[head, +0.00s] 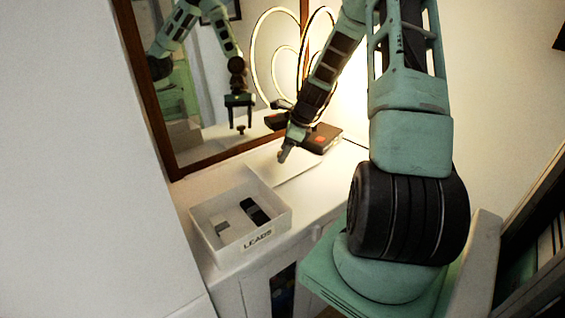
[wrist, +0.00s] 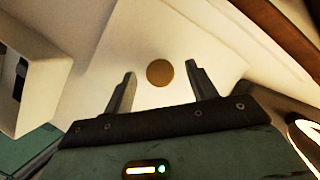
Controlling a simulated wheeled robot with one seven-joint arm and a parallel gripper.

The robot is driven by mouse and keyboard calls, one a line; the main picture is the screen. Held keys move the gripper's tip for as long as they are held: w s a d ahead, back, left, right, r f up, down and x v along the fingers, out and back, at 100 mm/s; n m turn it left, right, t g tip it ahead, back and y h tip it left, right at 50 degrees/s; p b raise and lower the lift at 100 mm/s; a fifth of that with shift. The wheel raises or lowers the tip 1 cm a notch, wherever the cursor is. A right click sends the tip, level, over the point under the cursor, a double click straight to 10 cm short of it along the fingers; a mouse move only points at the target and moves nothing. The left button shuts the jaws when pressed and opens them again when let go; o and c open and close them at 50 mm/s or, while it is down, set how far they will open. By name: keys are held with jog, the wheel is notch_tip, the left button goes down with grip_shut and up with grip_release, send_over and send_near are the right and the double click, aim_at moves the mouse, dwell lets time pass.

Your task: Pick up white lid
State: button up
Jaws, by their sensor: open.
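The white lid (head: 292,173) lies flat on the white cabinet top, behind and to the right of the open box in the head view. In the wrist view the lid (wrist: 190,30) is a pale panel with a round brown knob (wrist: 160,72). My gripper (head: 285,154) points down over the lid and hides part of it. In the wrist view my gripper (wrist: 161,69) is open, with one finger on each side of the knob in the picture. The height gap between fingertips and knob is hard to tell.
An open white box (head: 240,225) labelled "LEADS" holds dark and grey items. A dark object with an orange patch (head: 318,138) stands behind the lid, near a lit ring lamp (head: 275,50). A wood-framed mirror (head: 215,90) backs the cabinet (head: 315,212).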

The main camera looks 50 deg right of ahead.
jog(key=shift+w+f, duration=0.1)
jog(key=shift+f, duration=0.2)
grip_shut()
jog(key=shift+r, duration=0.2)
